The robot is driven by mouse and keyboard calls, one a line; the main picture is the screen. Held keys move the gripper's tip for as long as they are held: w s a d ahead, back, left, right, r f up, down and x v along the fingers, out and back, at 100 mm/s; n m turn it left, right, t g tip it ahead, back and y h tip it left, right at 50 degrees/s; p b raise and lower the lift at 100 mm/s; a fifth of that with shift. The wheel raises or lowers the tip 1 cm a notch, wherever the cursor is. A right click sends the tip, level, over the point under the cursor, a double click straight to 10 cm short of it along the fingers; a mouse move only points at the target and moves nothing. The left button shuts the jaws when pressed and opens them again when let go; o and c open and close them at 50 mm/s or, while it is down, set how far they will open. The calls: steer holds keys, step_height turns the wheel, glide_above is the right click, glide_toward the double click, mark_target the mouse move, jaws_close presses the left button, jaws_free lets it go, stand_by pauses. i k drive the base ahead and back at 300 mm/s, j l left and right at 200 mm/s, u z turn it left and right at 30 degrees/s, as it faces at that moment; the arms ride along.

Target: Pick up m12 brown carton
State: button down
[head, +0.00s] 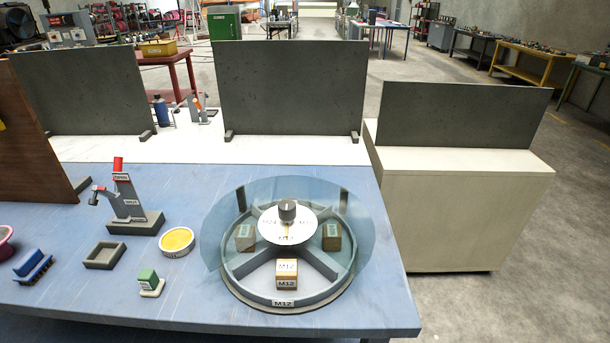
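The brown carton marked M12 (287,273) sits in the front compartment of a round, grey-walled spool (256,288) on the blue table. A tag reading M12 (284,302) is on the spool's front rim. A clear bluish cover (214,228) spreads over the back and sides of the spool. The carton looks brighter than its neighbours and seems to be in the cover's front gap. A white disc (298,220) with a dark grey knob (287,209) tops the hub behind the carton. My gripper is not in view.
Two more cartons sit under the cover, left (245,237) and right (331,237). Left of the spool are a yellow-filled dish (177,241), a grey tray (105,255), a green-topped block (149,281) and a grey stand (131,203). Dark panels (292,90) stand behind.

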mark_target(286, 272)
steer(key=u, duration=0.4)
steer(key=i+l+u, duration=0.15)
steer(key=u, duration=0.3)
steer(key=i+l+u, duration=0.1)
steer(key=l+u, duration=0.2)
steer(key=u, duration=0.2)
steer(key=l+u, duration=0.3)
steer(key=u, duration=0.15)
